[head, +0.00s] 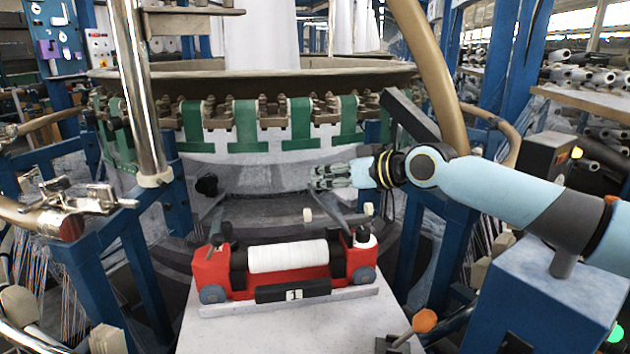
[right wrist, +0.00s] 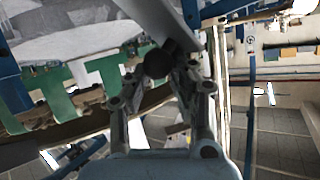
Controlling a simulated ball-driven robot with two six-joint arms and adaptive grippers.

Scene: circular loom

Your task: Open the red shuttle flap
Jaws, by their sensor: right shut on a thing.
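The red shuttle (head: 212,270) sits on a pale board in the head view, with a white bobbin (head: 288,256) lying across it and a black plate marked 1 (head: 293,291) on its front. My right gripper (head: 318,178) is above and behind the shuttle's right half. In the right wrist view its fingers are closed around a dark round knob (right wrist: 158,63), beside a grey bar (right wrist: 172,22). In the head view, a grey bar (head: 338,214) rises from the shuttle's right end towards the gripper. The fingers hide the knob there. My left gripper is not in view.
The loom ring (head: 260,78) with green straps (head: 246,122) runs behind the shuttle. Blue posts (head: 178,205) stand at the left, and a tan curved tube (head: 432,75) rises close to my right arm. An orange knob (head: 424,320) is at the front right.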

